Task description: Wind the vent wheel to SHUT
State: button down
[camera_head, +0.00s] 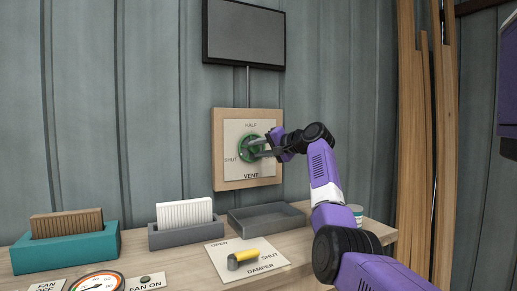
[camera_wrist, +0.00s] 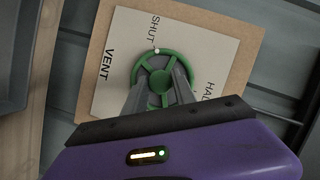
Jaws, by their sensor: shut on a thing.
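The green vent wheel (camera_wrist: 158,57) sits on a pale plate (camera_wrist: 112,36) lettered SHUT, HALF and VENT. In the wrist view its white dot (camera_wrist: 156,50) is at the rim beside the word SHUT. In the head view the wheel (camera_head: 244,150) is partly covered by my gripper (camera_head: 258,149), which reaches it from the right. In the wrist view the two grey fingers of my gripper (camera_wrist: 161,83) lie on either side of the hub, shut on the wheel. They hide parts of its rim.
A dark screen (camera_head: 244,35) hangs above the plate. On the bench below are a grey tray (camera_head: 266,218), a yellow-handled damper lever (camera_head: 243,259), a grey holder (camera_head: 187,234), a teal holder (camera_head: 66,250) and a dial (camera_head: 97,284). Wooden planks (camera_head: 424,150) stand at right.

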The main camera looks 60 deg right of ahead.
jog(key=shift+n+g, duration=0.3)
jog(key=shift+n, duration=0.1)
dwell(0.3)
jog(key=c, duration=1)
grip_release()
jog(key=shift+b+v, duration=1.75)
jog(key=shift+v, duration=2.1)
jog(key=shift+s+f, duration=0.1)
